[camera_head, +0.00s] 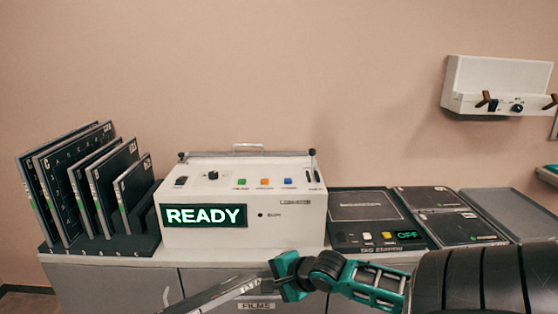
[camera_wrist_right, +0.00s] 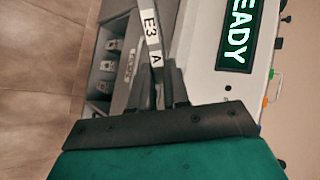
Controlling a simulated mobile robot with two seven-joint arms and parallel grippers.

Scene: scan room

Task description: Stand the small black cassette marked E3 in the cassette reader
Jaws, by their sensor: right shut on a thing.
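The small black cassette marked E3 (camera_wrist_right: 149,30) shows edge-on in the right wrist view, its white label facing the camera. My right gripper (camera_wrist_right: 172,88) is shut on it; in the head view the gripper (camera_head: 276,277) is in front of the cabinet, below the counter top. A thin grey slab, seemingly the cassette (camera_head: 215,296), reaches from it to the lower left. The cassette reader seems to be the white machine (camera_head: 300,228) with a lit READY display, standing behind and above the gripper. It also shows at right in the wrist view (camera_wrist_right: 205,75). My left gripper is out of view.
A dark rack (camera_head: 105,246) with several upright black cassettes stands left of the white machine. A black device (camera_head: 350,238) reading OFF and flat dark panels (camera_head: 466,228) lie to its right. A white wall unit (camera_head: 500,75) hangs at upper right.

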